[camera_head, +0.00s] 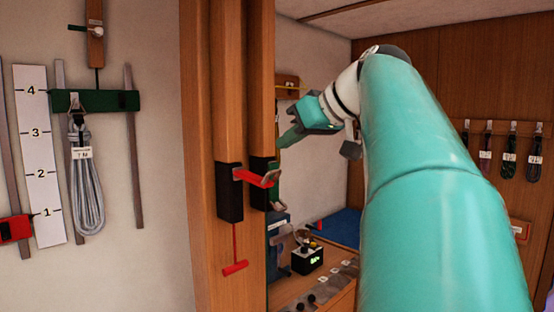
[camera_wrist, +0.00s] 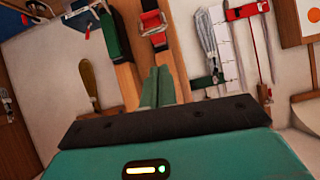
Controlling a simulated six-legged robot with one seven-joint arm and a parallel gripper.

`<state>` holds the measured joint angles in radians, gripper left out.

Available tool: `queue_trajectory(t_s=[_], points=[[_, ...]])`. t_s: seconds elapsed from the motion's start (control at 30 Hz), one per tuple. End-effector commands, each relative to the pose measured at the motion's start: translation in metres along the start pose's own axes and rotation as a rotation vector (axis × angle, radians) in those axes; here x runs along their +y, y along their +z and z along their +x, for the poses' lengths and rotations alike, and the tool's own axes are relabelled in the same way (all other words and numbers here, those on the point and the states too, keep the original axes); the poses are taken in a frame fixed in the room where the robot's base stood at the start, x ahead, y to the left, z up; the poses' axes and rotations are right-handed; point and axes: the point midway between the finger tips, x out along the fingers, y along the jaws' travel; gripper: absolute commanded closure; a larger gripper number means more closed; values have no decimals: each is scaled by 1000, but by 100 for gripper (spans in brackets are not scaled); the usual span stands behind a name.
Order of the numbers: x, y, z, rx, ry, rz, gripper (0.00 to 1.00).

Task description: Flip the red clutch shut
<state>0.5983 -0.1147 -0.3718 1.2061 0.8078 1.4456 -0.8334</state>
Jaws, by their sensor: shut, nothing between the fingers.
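The red clutch (camera_head: 258,178) sits on a black housing (camera_head: 229,192) on the nearer wooden post. Its red lever stands out sideways from the housing, with a metal piece at its outer end. In the wrist view the red clutch (camera_wrist: 151,20) shows at the top, beyond my fingertips, with its metal buckle. My gripper (camera_head: 286,139) is shut and empty, above and to the right of the clutch in the head view. In the wrist view its green fingers (camera_wrist: 158,86) are together and point toward the post, apart from the clutch by what I can see.
A green clutch (camera_head: 274,192) sits on the post just behind. A red pull handle (camera_head: 235,268) hangs below the red clutch. A grey coiled line (camera_head: 87,185) and a number scale (camera_head: 40,155) are on the left wall. More coils (camera_head: 509,158) hang at right.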

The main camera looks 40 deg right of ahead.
Motion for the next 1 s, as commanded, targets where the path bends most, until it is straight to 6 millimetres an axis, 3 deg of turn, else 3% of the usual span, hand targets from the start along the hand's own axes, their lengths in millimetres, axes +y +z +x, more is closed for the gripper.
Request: queue_trajectory(t_s=[0.3,1.0], points=[[0,26,29,0,-1,1,100],[4,32,32,23,-1,0,100]])
